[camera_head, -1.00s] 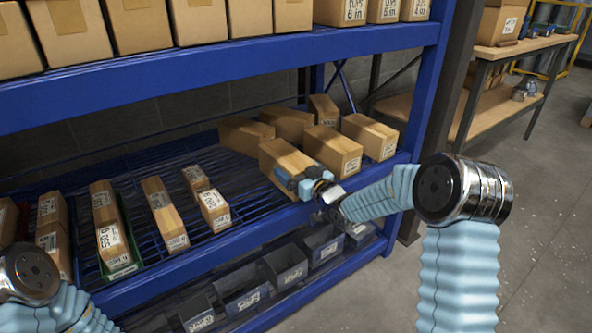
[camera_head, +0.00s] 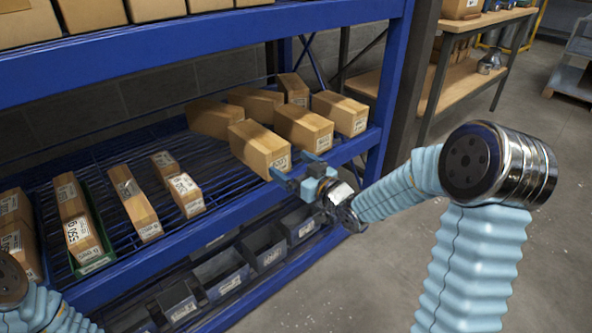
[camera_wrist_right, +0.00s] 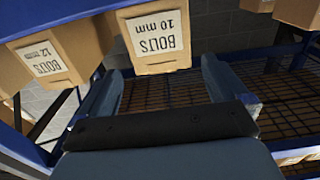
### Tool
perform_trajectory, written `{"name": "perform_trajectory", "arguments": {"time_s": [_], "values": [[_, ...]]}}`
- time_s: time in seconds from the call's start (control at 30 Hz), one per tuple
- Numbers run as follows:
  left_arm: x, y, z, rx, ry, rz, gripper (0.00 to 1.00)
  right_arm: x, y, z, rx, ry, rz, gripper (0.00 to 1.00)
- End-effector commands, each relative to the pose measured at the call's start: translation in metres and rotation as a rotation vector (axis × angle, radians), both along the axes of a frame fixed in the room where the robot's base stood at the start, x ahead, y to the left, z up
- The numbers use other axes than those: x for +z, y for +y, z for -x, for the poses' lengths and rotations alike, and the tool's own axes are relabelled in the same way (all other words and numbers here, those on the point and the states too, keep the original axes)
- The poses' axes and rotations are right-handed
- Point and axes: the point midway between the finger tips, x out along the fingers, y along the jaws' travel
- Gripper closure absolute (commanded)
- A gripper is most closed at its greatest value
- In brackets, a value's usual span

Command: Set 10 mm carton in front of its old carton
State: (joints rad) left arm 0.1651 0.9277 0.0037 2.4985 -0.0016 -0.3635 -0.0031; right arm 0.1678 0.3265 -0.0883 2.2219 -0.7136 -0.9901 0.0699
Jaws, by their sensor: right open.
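The 10 mm carton (camera_wrist_right: 158,38) shows its "BOLTS 10 mm" label upside down in the right wrist view. In the head view I take it to be the front-left carton (camera_head: 258,150) of the group at the shelf's right end, resting near the front edge. A turned carton (camera_head: 213,118) and another carton (camera_head: 255,103) stand behind it; their labels are unreadable, so I cannot tell which is its old carton. My right gripper (camera_head: 297,166) is open and empty just before its front face, as in the right wrist view (camera_wrist_right: 164,80). My left gripper is out of view.
The 12 mm carton (camera_wrist_right: 45,60) stands close beside the 10 mm one. Other cartons (camera_head: 340,112) fill the right corner by the blue post (camera_head: 392,80). Bare wire shelf (camera_head: 222,172) lies to the left. Dark bins (camera_head: 220,275) stand below.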

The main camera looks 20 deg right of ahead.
Motion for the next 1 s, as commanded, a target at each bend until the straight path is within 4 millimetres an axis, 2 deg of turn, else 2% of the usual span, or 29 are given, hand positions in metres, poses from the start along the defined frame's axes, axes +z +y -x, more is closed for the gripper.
{"name": "perform_trajectory", "arguments": {"time_s": [0.2,0.27,0.37,0.47,0.5,0.57,0.6,0.67,0.7,0.8,0.83,0.9,1.0], "values": [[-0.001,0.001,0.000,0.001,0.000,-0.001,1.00,0.000,-0.003,0.011,0.001,0.001,-0.001,0.00],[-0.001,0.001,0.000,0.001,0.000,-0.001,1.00,-0.008,-0.002,0.011,-0.001,0.021,-0.004,0.00],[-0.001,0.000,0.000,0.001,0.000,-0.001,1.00,-0.047,0.006,0.013,-0.019,0.135,-0.028,0.00],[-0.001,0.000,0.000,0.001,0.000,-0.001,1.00,-0.120,0.021,0.026,-0.048,0.355,-0.062,0.00],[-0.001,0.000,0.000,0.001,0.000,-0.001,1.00,-0.155,0.029,0.038,-0.061,0.467,-0.076,0.00],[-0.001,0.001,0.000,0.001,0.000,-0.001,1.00,-0.210,0.044,0.065,-0.081,0.653,-0.096,0.00],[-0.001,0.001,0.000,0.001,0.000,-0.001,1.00,-0.244,0.054,0.088,-0.092,0.781,-0.107,0.00],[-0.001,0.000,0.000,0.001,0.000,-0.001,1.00,-0.288,0.069,0.127,-0.105,0.969,-0.119,0.00],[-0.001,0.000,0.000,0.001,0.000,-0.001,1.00,-0.312,0.079,0.154,-0.113,1.083,-0.125,0.00],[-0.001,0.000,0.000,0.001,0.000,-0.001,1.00,-0.350,0.097,0.216,-0.125,1.320,-0.133,0.00],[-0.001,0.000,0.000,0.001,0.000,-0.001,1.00,-0.357,0.102,0.231,-0.128,1.376,-0.134,0.00],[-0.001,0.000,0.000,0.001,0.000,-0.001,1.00,-0.368,0.109,0.258,-0.134,1.473,-0.136,0.00],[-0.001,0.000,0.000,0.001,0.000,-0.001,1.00,-0.374,0.114,0.278,-0.138,1.543,-0.137,0.00]]}}
